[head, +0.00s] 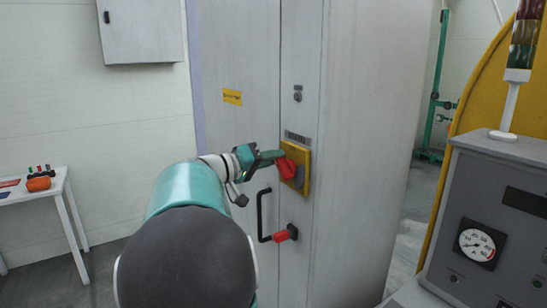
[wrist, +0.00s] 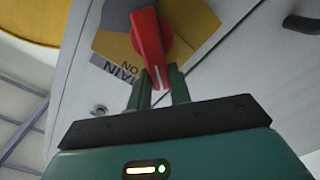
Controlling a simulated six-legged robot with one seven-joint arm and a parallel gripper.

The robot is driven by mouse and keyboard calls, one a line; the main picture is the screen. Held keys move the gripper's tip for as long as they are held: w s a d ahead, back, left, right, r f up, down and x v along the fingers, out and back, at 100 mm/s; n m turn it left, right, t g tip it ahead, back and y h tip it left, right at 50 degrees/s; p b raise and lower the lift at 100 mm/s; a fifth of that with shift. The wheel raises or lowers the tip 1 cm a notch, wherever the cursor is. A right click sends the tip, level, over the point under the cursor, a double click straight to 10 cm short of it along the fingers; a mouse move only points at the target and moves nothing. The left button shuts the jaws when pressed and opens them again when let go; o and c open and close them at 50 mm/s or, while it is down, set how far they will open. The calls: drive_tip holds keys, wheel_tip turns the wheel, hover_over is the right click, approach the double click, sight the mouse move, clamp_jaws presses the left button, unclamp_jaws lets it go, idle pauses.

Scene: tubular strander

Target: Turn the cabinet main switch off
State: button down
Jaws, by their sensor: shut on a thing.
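The main switch is a red rotary handle (head: 287,168) on a yellow plate (head: 301,153), mounted on the grey cabinet (head: 360,120). In the wrist view the red handle (wrist: 148,35) has a white line along it, and its narrow end lies between my two green fingers. My gripper (head: 277,156) reaches the switch from the left; in the wrist view my gripper (wrist: 160,86) is shut on that end of the handle. A label (wrist: 120,65) beside the handle partly reads "MAIN" and "ON". The fingers partly cover the plate.
Below the switch are a black door handle (head: 262,215) and a red piece (head: 286,234) beside it. A keyhole fitting (head: 297,93) sits above. A control console (head: 500,210) with a gauge stands at right. A small table (head: 50,192) stands at left.

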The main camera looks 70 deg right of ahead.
drive_tip(key=shift+w+d+f+n, duration=0.1)
drive_tip(key=shift+f+n, duration=0.35)
drive_tip(key=shift+n, duration=0.9)
drive_tip(key=shift+w+d+f+n, duration=0.15)
drive_tip(key=shift+f+n, duration=0.25)
drive_tip(key=shift+n, duration=0.9)
drive_tip(key=shift+w+f+n, duration=0.1)
drive_tip(key=shift+f+n, duration=0.35)
drive_tip(key=shift+n, duration=0.9)
drive_tip(key=c, duration=1.3)
unclamp_jaws()
drive_tip(key=v, duration=1.3)
drive_tip(key=shift+w+a, duration=0.3)
